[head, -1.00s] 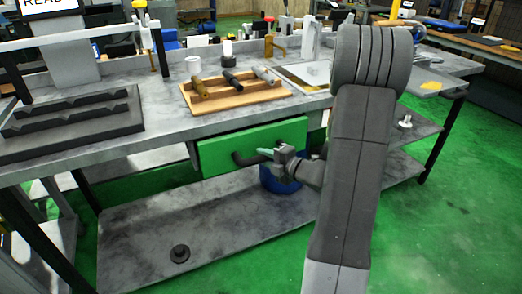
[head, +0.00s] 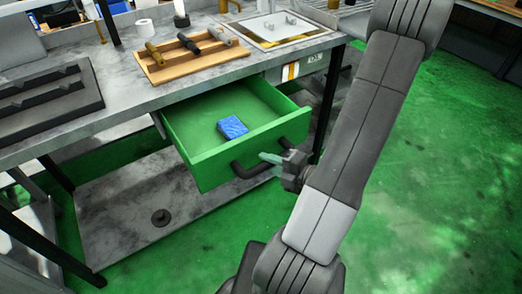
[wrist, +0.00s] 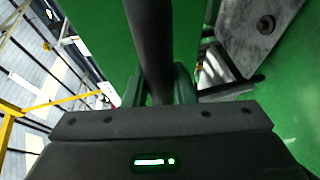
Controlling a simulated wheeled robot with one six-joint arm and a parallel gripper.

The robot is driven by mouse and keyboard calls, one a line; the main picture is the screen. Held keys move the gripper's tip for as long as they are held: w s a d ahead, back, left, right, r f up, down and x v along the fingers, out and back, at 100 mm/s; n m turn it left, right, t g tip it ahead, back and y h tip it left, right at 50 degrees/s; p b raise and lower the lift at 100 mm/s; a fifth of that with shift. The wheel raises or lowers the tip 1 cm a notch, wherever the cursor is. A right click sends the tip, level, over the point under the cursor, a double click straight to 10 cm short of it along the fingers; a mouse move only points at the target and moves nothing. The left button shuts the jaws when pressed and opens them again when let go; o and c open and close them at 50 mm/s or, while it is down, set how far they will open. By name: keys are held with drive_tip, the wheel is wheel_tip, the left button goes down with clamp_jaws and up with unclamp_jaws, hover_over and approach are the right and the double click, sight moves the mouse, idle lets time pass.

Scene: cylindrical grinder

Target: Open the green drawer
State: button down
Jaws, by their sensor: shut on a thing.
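The green drawer (head: 211,171) under the grey workbench stands pulled out in the head view, with its inside showing. A blue block (head: 232,127) lies on the drawer's floor. The drawer's dark bar handle (head: 250,171) is on its front face. My gripper (head: 272,159) is at the handle, in front of the drawer. In the wrist view the dark handle (wrist: 150,45) runs between the two green fingers of my gripper (wrist: 159,85), which are shut on it. The green drawer front fills the upper middle there.
The grey bench top (head: 125,97) carries a wooden rack (head: 185,62) with several handled tools and a dark stepped block (head: 45,100). A lower shelf (head: 130,205) holds a small dark round part (head: 160,217). Green floor to the right is clear.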

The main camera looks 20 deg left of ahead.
drive_tip(key=shift+s+d, duration=0.35)
drive_tip(key=shift+d, duration=0.05)
drive_tip(key=c, duration=1.2)
unclamp_jaws()
drive_tip(key=p+v, duration=0.2)
drive_tip(key=v, duration=1.2)
drive_tip(key=shift+w+a, duration=0.15)
drive_tip(key=b+x, duration=0.1)
drive_tip(key=x, duration=1.1)
drive_tip(key=shift+b, duration=0.35)
drive_tip(key=shift+x, duration=0.85)
